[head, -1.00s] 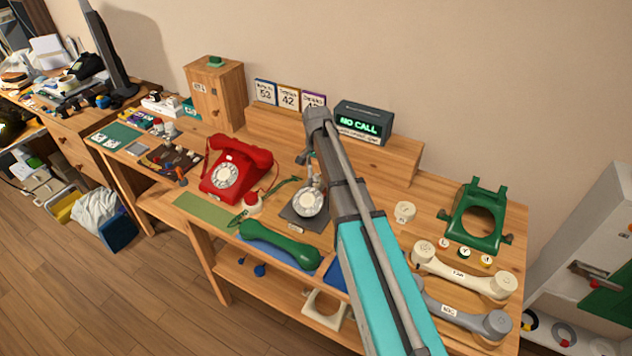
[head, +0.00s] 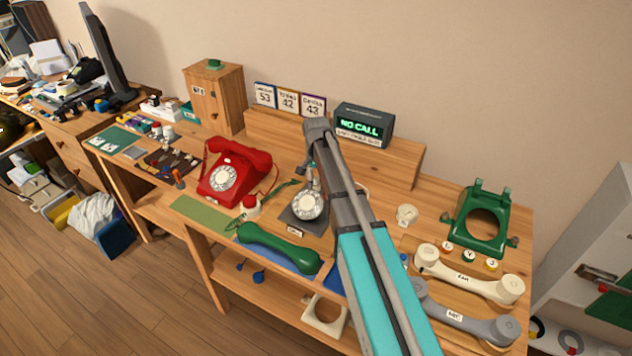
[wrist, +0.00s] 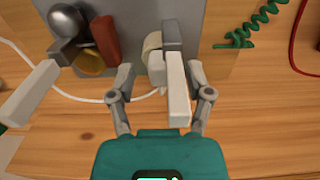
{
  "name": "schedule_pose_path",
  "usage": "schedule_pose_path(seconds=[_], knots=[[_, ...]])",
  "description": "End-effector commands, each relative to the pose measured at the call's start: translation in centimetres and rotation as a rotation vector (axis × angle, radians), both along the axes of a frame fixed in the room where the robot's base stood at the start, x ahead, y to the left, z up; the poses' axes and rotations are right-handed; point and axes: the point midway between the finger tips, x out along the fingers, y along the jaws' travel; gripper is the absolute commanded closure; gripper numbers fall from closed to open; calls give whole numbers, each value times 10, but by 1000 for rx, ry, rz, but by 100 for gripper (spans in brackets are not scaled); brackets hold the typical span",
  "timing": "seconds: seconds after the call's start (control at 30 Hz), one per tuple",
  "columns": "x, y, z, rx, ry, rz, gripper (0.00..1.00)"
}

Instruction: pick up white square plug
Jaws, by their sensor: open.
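In the wrist view, a long white square-edged block (wrist: 178,98), which looks like the white square plug, stands between the fingers of my gripper (wrist: 160,76). The fingers are open, one on each side of it, with the right finger closer. I cannot tell whether either touches it. A cream rounded piece (wrist: 153,45) and a grey block (wrist: 172,32) sit just beyond it, by a grey plate (wrist: 215,30). A white cable (wrist: 75,95) curves over the wood toward the block. In the head view my arm hides most of this spot, and the plug cannot be made out.
A second white bar (wrist: 30,95) lies at the left of the wrist view, near a metal ball (wrist: 65,22) and a reddish block (wrist: 105,38). A green coiled cord (wrist: 255,25) lies at upper right. A red phone (head: 235,172) and green handset (head: 278,248) are on the bench.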

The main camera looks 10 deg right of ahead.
Motion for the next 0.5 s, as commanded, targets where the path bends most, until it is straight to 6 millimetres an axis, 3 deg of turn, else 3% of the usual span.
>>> schedule_pose_path(seconds=[0.13, 0.4, 0.47, 0.5], knots=[[0, 0, 0, 0, 0, 0, 38], [0, 0, 0, 0, 0, 0, 88], [0, 0, 0, 0, 0, 0, 99], [0, 0, 0, 0, 0, 0, 100]])
